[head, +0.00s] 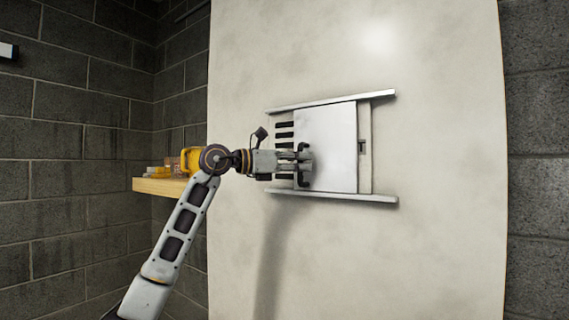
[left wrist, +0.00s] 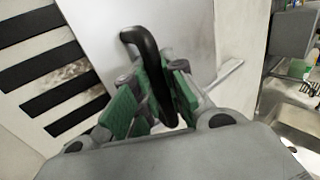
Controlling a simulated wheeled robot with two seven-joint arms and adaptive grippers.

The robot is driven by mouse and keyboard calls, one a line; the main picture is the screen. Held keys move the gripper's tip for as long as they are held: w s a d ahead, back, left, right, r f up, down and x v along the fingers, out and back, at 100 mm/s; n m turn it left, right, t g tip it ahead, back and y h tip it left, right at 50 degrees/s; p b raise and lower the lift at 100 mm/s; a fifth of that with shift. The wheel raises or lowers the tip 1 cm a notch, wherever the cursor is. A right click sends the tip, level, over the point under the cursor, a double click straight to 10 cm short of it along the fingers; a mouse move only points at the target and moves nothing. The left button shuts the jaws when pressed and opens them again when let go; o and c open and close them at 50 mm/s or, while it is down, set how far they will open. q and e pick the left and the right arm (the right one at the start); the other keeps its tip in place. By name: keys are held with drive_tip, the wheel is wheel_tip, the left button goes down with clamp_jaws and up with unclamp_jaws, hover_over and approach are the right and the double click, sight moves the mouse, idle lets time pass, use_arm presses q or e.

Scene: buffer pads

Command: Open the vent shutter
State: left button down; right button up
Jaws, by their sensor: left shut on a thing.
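The vent shutter is a pale sliding panel (head: 330,135) on a wall-mounted vent, between an upper rail (head: 335,101) and a lower rail (head: 340,197). Dark vent slots (head: 284,135) show to the left of the panel, and also in the left wrist view (left wrist: 45,72). A black handle (left wrist: 140,42) stands at the panel's left edge. My left gripper (head: 304,164) is at this handle; in the left wrist view its green-padded fingers (left wrist: 158,98) are shut on it, one on each side. The gripper hides part of the handle in the head view. My right gripper is not in view.
A wooden shelf (head: 158,187) with a yellow object (head: 189,159) and small boxes sits left, behind my left arm. The pale wall board (head: 440,150) is bare to the right.

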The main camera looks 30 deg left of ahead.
use_arm(q)
drive_tip(key=d, duration=0.3)
drive_tip(key=shift+s+d, duration=0.15)
drive_tip(key=shift+d, duration=0.2)
drive_tip(key=c, duration=1.7)
unclamp_jaws()
drive_tip(key=shift+a, duration=0.1)
approach(328, 162)
drive_tip(key=v, duration=0.6)
drive_tip(key=shift+s+a, duration=0.25)
drive_tip(key=shift+a, duration=0.05)
